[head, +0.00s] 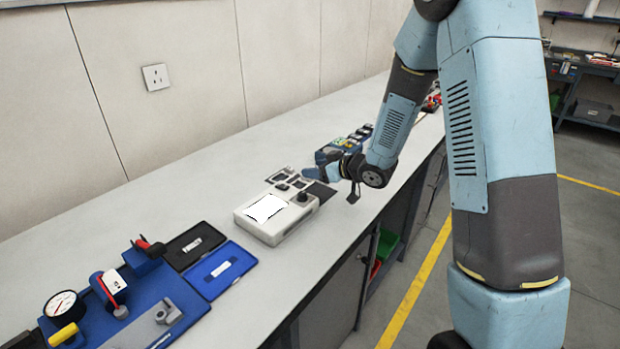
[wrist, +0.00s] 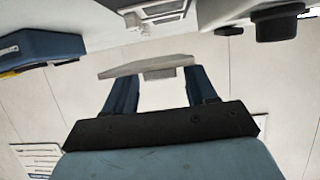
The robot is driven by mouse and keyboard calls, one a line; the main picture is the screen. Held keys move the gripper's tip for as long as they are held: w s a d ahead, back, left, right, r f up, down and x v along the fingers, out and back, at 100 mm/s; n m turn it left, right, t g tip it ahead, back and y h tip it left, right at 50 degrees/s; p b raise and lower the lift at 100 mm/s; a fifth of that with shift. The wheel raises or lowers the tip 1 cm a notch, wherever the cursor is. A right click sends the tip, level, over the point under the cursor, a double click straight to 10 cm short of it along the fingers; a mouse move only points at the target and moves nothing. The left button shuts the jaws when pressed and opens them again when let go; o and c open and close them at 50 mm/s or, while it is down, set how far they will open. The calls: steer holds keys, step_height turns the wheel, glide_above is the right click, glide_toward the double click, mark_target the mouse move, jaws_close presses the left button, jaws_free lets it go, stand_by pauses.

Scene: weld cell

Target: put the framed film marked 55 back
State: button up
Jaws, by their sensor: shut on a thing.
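My gripper (head: 325,168) is low over the bench, just beyond the white light box (head: 250,228). In the wrist view my gripper (wrist: 153,78) has its two blue fingers shut on a thin pale grey plate (wrist: 120,70), seen nearly edge-on. I take it for the framed film, but no number shows on it. Other dark-framed films (head: 278,177) lie flat on the bench behind the light box. One frame also shows at the top of the wrist view (wrist: 160,10). Their marks are too small to read.
A black knob (head: 302,197) stands on the light box, close to my gripper. Beyond the gripper is a blue holder (head: 352,144) with several items. Bare bench lies along the wall.

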steer(key=shift+w+a+f, duration=0.15)
steer(key=shift+a+f, duration=0.1)
steer(key=shift+f, duration=0.1)
step_height(320, 180, down, 3)
steer(key=shift+r, duration=0.1)
steer(key=shift+a, duration=0.2)
steer(key=shift+f, duration=0.2)
steer(key=shift+f, duration=0.1)
